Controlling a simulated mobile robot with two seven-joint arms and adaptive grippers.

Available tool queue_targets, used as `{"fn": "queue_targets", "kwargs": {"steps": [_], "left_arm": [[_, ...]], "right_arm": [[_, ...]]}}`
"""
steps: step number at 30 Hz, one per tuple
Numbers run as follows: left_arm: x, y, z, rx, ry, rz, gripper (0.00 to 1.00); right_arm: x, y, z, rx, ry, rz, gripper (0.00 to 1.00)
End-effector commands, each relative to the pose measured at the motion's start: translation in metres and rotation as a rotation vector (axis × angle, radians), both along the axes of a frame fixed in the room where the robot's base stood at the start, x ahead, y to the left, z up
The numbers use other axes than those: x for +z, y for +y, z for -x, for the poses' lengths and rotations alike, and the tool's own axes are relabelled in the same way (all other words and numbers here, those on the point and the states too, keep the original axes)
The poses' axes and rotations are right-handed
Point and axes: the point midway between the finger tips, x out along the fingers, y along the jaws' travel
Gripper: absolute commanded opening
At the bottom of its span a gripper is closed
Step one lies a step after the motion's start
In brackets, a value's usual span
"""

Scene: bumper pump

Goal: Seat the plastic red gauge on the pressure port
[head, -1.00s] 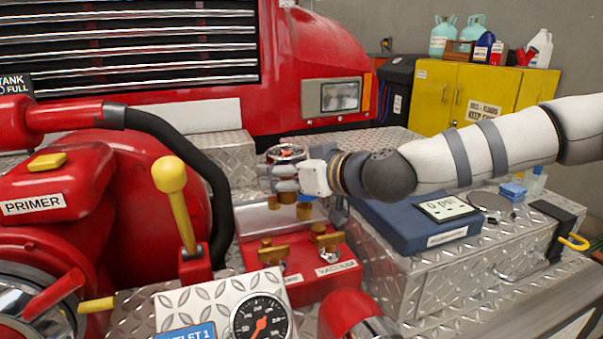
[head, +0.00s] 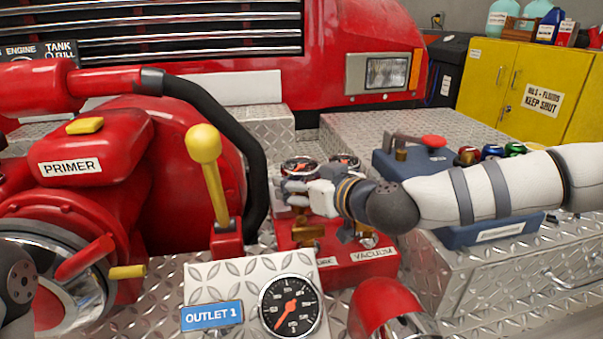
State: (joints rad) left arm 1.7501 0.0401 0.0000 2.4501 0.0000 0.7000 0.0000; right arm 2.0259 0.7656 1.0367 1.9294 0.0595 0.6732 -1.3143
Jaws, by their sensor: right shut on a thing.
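My right gripper (head: 294,193) comes in from the right and is shut on a small round gauge (head: 300,167), its dial tilted upward, at the back of the red panel block. A second small gauge (head: 346,161) stands just right of it, partly behind my wrist. The red block (head: 345,275) has a label ending in "URE" on the left and a "VACUUM" label on the right. Brass valves (head: 308,232) stand above the labels. My gripper hides the pressure port, so I cannot tell whether the held gauge touches it. My left gripper is out of view.
A yellow-knobbed lever (head: 205,145) and black hose (head: 240,140) stand left of the gripper. An outlet gauge (head: 290,306) sits in front. Bare tread plate (head: 350,130) lies behind.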

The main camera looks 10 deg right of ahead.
Motion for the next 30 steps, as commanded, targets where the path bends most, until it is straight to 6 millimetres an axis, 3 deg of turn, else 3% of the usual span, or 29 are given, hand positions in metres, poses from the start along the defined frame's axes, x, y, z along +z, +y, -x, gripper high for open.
{"fn": "queue_targets", "kwargs": {"steps": [1, 15, 30], "left_arm": [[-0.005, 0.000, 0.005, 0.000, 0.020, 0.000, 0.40], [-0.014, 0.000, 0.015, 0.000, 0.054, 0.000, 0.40], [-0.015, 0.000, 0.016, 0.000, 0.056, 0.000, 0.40]], "right_arm": [[-0.010, 0.000, 0.000, 0.001, 0.008, -0.001, 0.14], [-0.036, 0.000, 0.000, 0.000, 0.000, 0.000, 0.14], [-0.039, 0.000, 0.000, 0.001, -0.004, 0.000, 0.14]]}}
